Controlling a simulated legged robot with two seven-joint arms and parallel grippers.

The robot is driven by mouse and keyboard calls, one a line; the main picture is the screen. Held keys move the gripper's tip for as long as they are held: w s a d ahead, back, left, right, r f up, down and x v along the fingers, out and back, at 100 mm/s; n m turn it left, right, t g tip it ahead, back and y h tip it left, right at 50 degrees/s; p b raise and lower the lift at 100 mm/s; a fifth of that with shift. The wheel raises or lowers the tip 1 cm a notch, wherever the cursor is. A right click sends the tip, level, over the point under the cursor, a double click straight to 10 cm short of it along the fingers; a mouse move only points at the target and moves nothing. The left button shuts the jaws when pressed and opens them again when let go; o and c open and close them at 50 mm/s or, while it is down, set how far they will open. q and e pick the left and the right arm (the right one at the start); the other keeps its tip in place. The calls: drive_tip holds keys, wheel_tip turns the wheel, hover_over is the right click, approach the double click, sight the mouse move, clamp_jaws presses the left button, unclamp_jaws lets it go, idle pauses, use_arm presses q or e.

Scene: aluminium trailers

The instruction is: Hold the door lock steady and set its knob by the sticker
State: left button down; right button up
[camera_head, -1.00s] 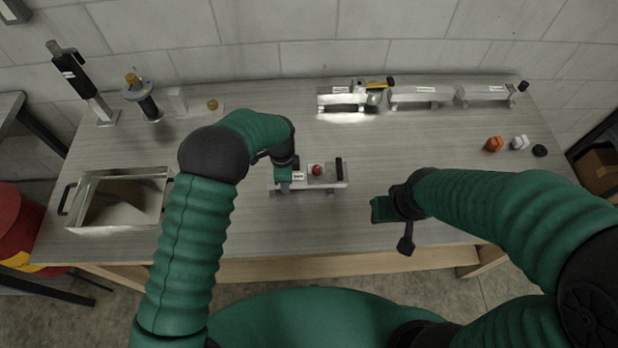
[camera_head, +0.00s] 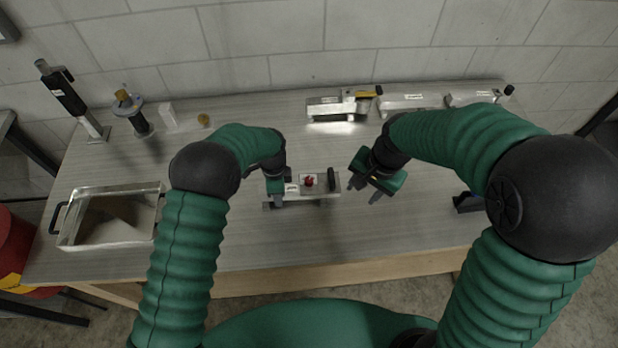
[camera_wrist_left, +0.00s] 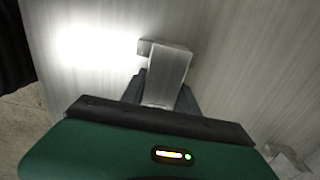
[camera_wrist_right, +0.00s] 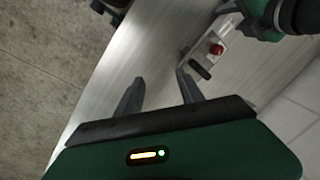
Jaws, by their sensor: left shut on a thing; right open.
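The door lock is a metal plate (camera_head: 322,193) with a red knob (camera_head: 309,181), a black handle (camera_head: 332,179) and a white sticker (camera_head: 291,189). It lies on the table's middle. My left gripper (camera_head: 277,196) is shut on the plate's left end; its fingers straddle the metal end in the left wrist view (camera_wrist_left: 165,85). My right gripper (camera_head: 363,194) is open and empty, a little right of the lock and apart from it. In the right wrist view the red knob (camera_wrist_right: 216,49) and black handle (camera_wrist_right: 200,70) show beyond the open fingers (camera_wrist_right: 158,92). The sticker's marking is too small to read.
A metal tray (camera_head: 70,245) stands at the left. Metal fixtures (camera_head: 325,108) line the back edge right of centre. A black tool (camera_head: 65,95) and a yellow-topped post (camera_head: 135,115) stand at the back left. The table in front of the lock is clear.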

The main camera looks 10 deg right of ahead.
sight(309, 178)
drive_tip(key=w+a+m+g+y, duration=0.1)
drive_tip(key=w+a+m+y, duration=0.15)
drive_tip(key=w+m, duration=0.3)
drive_tip(key=w+a+m+y, duration=0.1)
drive_tip(key=w+a+m, duration=0.3)
drive_tip(key=w+m, duration=0.15)
drive_tip(key=x, duration=1.2)
drive_tip(key=shift+w, duration=0.25)
drive_tip(key=shift+d+r+h, duration=0.1)
drive_tip(key=shift+h, duration=0.15)
clamp_jaws()
